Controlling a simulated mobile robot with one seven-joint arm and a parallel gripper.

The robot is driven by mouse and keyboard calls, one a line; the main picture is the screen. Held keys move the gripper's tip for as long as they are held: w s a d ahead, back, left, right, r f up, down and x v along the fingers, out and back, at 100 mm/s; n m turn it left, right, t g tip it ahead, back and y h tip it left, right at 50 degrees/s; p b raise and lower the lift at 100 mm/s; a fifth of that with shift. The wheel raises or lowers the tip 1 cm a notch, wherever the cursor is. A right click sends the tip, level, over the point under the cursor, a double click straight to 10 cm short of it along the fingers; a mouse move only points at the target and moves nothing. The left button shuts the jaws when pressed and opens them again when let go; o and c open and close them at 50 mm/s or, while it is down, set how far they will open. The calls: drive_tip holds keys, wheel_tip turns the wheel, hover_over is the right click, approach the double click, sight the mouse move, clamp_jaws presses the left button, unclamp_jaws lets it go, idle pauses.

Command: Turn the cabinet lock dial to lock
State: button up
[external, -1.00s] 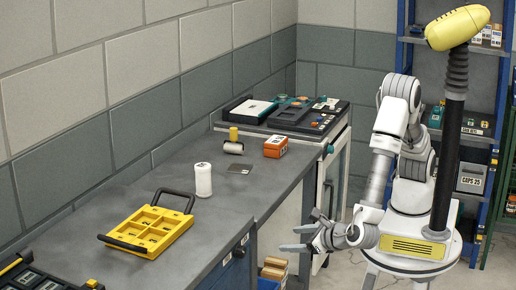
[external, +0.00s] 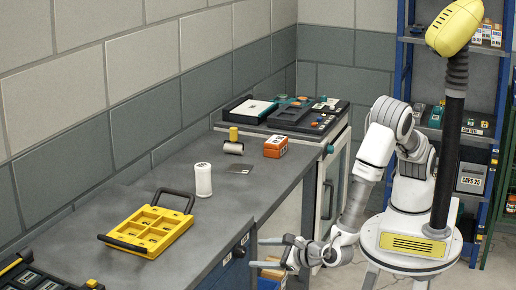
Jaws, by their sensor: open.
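A small dark dial (external: 239,252) sits on the blue cabinet front (external: 232,272) under the near bench, with pale labels by it; its setting is too small to read. My gripper (external: 258,252) is open and empty, its fingers pointing left towards this blue front, just right of the dial in the picture. I cannot tell whether a finger touches the front. A teal knob (external: 330,148) shows on the pale cabinet (external: 341,165) farther back, well away from my gripper.
The grey bench top (external: 215,222) carries a yellow tray (external: 150,229), a white bottle (external: 203,180) and an orange box (external: 275,147). Below my gripper are small boxes (external: 271,273) in the open bay. A blue shelf rack (external: 403,60) stands behind my arm.

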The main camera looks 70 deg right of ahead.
sight(244, 253)
drive_tip(key=x, duration=0.4)
drive_tip(key=shift+w+f, duration=0.1)
drive_tip(key=shift+w, duration=0.3)
clamp_jaws()
